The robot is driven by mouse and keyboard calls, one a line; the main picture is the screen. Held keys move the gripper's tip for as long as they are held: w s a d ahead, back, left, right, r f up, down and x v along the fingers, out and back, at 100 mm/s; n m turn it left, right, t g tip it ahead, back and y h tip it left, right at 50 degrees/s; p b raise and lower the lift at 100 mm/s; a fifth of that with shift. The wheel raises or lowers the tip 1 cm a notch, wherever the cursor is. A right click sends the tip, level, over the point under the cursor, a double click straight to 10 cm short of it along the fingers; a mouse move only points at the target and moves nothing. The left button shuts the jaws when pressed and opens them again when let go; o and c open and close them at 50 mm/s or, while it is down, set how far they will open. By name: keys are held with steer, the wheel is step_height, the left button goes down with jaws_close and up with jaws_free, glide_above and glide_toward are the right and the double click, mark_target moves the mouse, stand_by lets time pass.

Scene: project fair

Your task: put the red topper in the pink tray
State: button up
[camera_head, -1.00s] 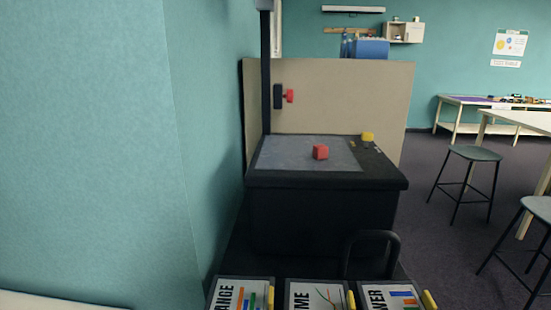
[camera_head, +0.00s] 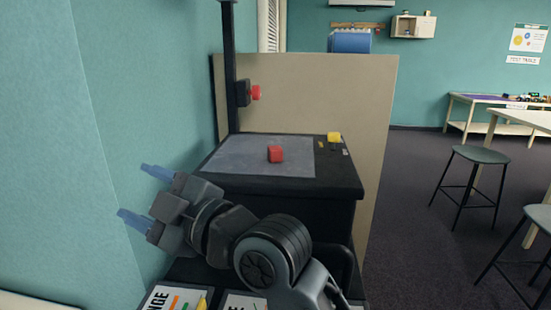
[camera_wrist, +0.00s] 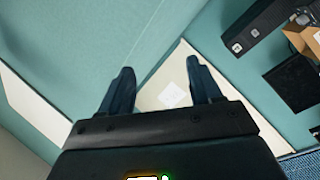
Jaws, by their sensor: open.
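A small red block (camera_head: 276,154), which may be the red topper, sits on a grey mat (camera_head: 232,158) on top of a black stand. No pink tray shows in either view. My gripper (camera_head: 143,195) is open and empty, left of the stand and in front of the teal wall, with its fingers pointing left. In the wrist view its two fingers (camera_wrist: 158,72) are apart, with nothing held between them. The red block does not show in the wrist view.
A black post (camera_head: 230,70) with a red knob (camera_head: 255,92) rises at the stand's back left. A yellow block (camera_head: 334,137) lies at the stand's back right. A beige panel (camera_head: 330,90) stands behind. Stools (camera_head: 482,155) and tables stand on the right, with open floor between.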

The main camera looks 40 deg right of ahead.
steer(key=w+d+r+n+g, duration=0.2)
steer(key=w+r+n, duration=0.2)
steer(key=n, duration=0.2)
steer(key=n+g+h, duration=0.8)
steer(key=n+h, duration=0.2)
steer(key=n, duration=0.1)
glide_toward(277, 149)
steer(key=shift+w+f, duration=0.85)
steer(key=shift+f, duration=0.1)
steer(key=shift+d+p+x, duration=0.15)
steer(key=shift+p+x, duration=0.1)
steer(key=shift+x, duration=1.65)
steer(key=shift+d+p+x, duration=0.2)
steer(key=shift+x, duration=1.7)
steer(key=shift+s, duration=0.1)
jaws_close()
steer(key=shift+r, duration=0.15)
